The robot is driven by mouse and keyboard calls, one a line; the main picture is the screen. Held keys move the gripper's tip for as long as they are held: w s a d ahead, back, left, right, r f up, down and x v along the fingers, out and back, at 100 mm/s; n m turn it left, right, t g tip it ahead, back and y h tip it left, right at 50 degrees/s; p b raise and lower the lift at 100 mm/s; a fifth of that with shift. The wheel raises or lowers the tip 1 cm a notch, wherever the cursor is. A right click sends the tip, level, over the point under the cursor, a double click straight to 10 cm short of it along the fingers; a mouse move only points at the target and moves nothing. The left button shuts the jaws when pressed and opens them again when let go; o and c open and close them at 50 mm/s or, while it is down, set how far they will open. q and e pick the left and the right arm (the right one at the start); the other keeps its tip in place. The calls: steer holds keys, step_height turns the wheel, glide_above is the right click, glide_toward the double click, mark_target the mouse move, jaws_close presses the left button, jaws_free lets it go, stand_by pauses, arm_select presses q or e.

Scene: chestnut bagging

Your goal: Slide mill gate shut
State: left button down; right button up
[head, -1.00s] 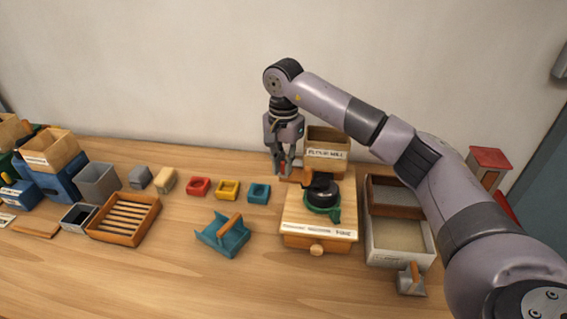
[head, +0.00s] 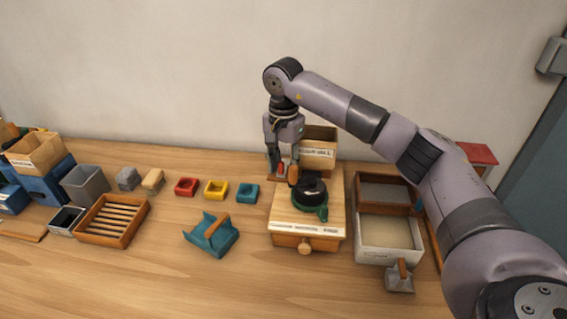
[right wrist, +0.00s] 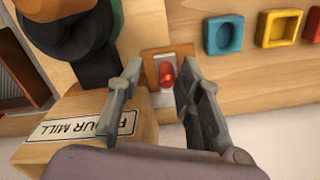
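The flour mill is a wooden box (head: 285,226) with a front drawer and a black and green round part (head: 311,193) on top. A labelled box reading FLOUR MILL stands behind it (head: 322,137), and its label also shows in the right wrist view (right wrist: 84,125). A red knob (right wrist: 167,73) sits on a white plate in an orange-brown frame beside the mill. My right gripper (head: 282,172) is open and points down at the mill's back left. In the right wrist view its fingers straddle the red knob. I cannot tell which part is the gate. My left gripper is out of view.
Red (head: 186,187), yellow (head: 216,190) and teal (head: 247,193) square holders lie left of the mill. A tray of pale material (head: 360,258) stands right of the mill.

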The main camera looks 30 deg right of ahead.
steer(key=shift+a, duration=0.2)
step_height(320, 180, up, 12)
stand_by(0.4)
steer(key=shift+f, duration=0.1)
stand_by(0.6)
